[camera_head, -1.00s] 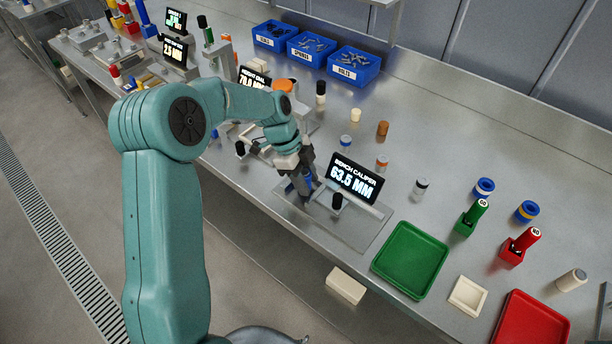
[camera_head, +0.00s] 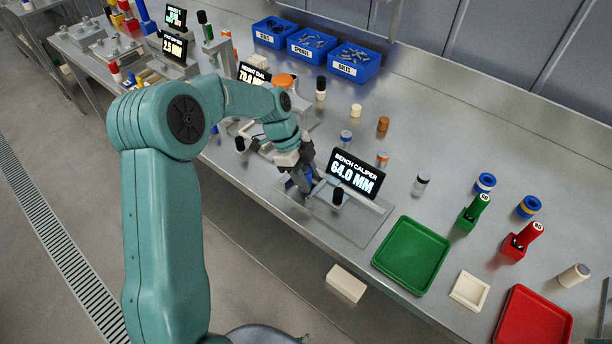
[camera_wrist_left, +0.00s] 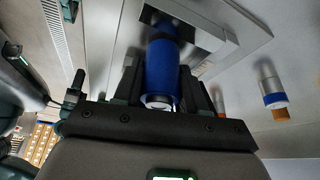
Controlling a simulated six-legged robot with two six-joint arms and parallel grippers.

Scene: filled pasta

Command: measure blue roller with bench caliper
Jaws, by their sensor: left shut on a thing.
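The blue roller (camera_wrist_left: 162,75) shows between the fingers of my left gripper (camera_wrist_left: 160,95) in the wrist view. In the head view my left gripper (camera_head: 298,185) is at the left part of the bench caliper (camera_head: 340,215), shut on the blue roller (camera_head: 307,176), which is mostly hidden there by the gripper. The caliper's display (camera_head: 355,174) reads 64.0 MM. A black knob (camera_head: 337,196) stands at the front of the caliper. Whether the caliper's jaws touch the roller cannot be told. My right gripper is not in view.
A green tray (camera_head: 411,256), a white tray (camera_head: 469,291) and a red tray (camera_head: 532,318) lie right of the caliper. Several small rollers stand behind it. Blue bins (camera_head: 354,62) stand at the back. Green (camera_head: 474,212) and red (camera_head: 522,241) stamps stand at the right.

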